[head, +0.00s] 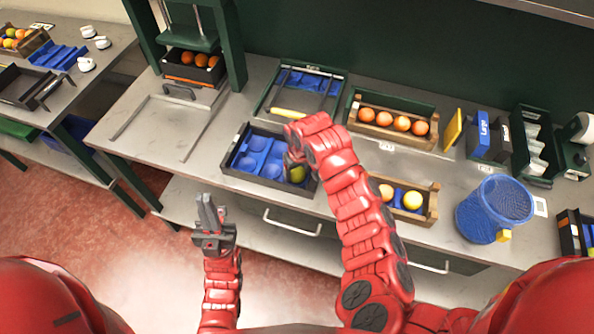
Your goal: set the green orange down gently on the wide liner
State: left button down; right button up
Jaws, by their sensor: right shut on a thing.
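The green orange (297,174) is yellowish green and partly hidden by my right gripper (294,162). The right gripper is shut on it, at the right end of a black tray. A blue liner (256,143) with wide round cups lies in this tray. Whether the orange touches the liner or is just above it, I cannot tell. The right forearm covers part of the scene to the right of the tray. My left gripper (211,212) is in front of the bench, below and left of the tray, apart from everything. Its finger gap is unclear.
A wooden crate (432,130) of oranges stands behind right; a smaller crate (430,213) with fruit is nearer. A blue mesh bin (478,222) stands at right. Another tray (329,74) with a blue liner lies behind. Bare bench lies left of the tray.

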jog(key=o, duration=1.4)
jog(key=shift+o, duration=0.2)
jog(key=shift+r+p, duration=0.4)
jog(key=shift+r, duration=0.35)
jog(key=shift+r+p, duration=1.3)
jog(key=shift+r, duration=2)
